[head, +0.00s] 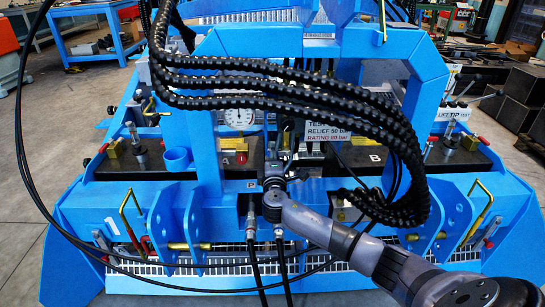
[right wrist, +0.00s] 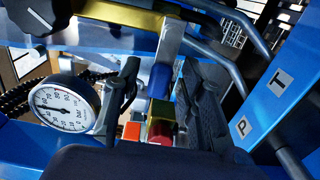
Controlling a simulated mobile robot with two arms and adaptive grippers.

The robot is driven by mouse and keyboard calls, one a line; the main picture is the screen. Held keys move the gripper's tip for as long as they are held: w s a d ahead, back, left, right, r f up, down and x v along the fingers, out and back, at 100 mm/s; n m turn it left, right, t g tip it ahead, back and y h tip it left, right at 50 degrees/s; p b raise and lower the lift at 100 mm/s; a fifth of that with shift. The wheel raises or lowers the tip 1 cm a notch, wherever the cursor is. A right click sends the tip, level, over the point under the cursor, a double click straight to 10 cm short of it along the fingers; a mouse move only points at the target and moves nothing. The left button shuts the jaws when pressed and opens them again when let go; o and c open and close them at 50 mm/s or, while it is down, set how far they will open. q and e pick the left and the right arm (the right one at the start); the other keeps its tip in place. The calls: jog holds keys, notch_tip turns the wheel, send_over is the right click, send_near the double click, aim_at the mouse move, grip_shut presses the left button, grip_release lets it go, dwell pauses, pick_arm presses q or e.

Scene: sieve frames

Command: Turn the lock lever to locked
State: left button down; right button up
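My right arm comes in from the lower right in the head view. My right gripper (head: 278,178) is at the middle of the blue machine, just beside the port marked P, and its fingers are too small and dark to read there. In the right wrist view a blue-sleeved silver lever (right wrist: 161,80) rises above a red cap (right wrist: 161,132) and an orange block (right wrist: 132,131). I cannot tell for certain that this is the lock lever. Dark finger-like parts (right wrist: 203,105) stand close to it; contact cannot be told. My left gripper is not in view.
A round pressure gauge (head: 239,117) sits left of the gripper and shows in the right wrist view (right wrist: 66,107). Thick black hoses (head: 290,83) arch over the work area. A relief label (head: 327,131) hangs at the right. Blue frame posts (head: 209,139) flank the space.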

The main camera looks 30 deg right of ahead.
jog(key=shift+c, duration=0.2)
grip_shut()
dwell(0.3)
